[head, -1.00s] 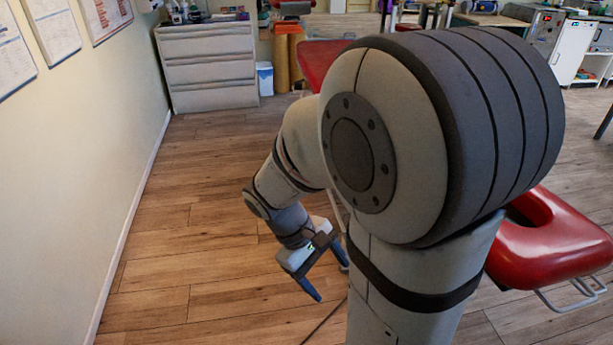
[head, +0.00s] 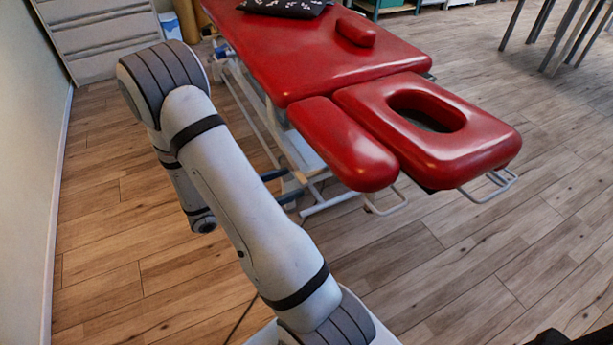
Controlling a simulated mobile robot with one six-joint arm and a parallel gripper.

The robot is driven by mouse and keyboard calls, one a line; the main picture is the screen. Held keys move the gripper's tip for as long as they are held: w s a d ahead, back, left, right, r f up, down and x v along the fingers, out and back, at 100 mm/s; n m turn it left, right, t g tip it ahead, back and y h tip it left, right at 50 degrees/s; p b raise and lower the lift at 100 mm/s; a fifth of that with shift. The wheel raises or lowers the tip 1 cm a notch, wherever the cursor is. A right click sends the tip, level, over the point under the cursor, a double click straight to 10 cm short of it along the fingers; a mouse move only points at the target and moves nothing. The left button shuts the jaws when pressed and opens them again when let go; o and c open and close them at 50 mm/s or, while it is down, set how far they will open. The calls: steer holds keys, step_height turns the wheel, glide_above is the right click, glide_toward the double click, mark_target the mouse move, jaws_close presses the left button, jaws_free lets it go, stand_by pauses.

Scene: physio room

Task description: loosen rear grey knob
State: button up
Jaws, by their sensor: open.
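A red treatment table (head: 320,60) with a white metal frame stands right of my arm. Its near end has a padded headrest (head: 470,150) with an oval face hole, and a separate red side pad (head: 343,145). I cannot make out a grey knob; the table underside is mostly in shadow or covered by the pads. My gripper (head: 281,185) is mostly hidden behind my forearm. Its two dark blue fingers poke out to the right, apart and open, in front of the table's lower frame. I cannot tell whether they touch the frame.
A dark patterned cushion (head: 283,6) and a small red bolster (head: 356,31) lie on the table. A grey drawer cabinet (head: 100,35) stands at the back left by the wall. The wooden floor is clear at left and right. Table legs (head: 560,35) stand at the far right.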

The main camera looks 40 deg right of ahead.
mark_target(298, 179)
steer(key=shift+b+x, duration=0.4)
steer(key=shift+x, duration=2.4)
steer(key=shift+s, duration=0.1)
steer(key=shift+c, duration=0.3)
